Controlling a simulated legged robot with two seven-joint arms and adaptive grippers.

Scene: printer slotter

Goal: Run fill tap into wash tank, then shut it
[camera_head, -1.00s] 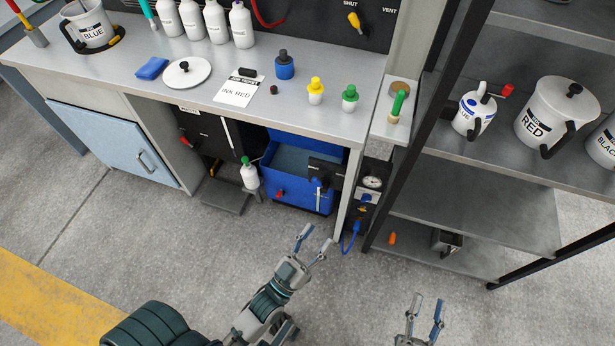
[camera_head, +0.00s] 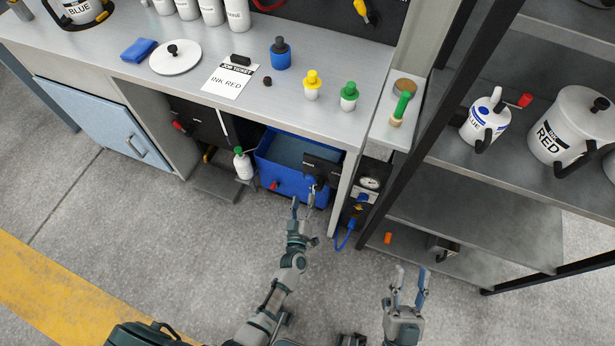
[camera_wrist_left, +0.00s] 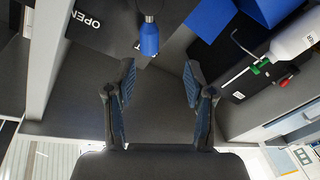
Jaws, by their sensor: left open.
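The blue wash tank (camera_head: 266,172) stands on the floor under the bench, with some grey liquid or lining visible inside. A black panel (camera_head: 322,167) with a small blue tap handle (camera_head: 312,182) sits at its right front. My left gripper (camera_head: 302,203) is open and empty, just in front of and below that handle. In the left wrist view the blue handle (camera_wrist_left: 149,38) hangs beyond the gap between the open fingers (camera_wrist_left: 158,88), apart from them. The panel (camera_wrist_left: 98,28) there reads OPEN. My right gripper (camera_head: 409,285) is open and empty over the floor.
A white bottle (camera_head: 243,165) with a green cap stands left of the tank. A red knob (camera_head: 274,186) is on the tank's front. A gauge unit (camera_head: 368,184) with a blue hose stands right, near the shelf rack (camera_head: 450,215). The floor in front is clear.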

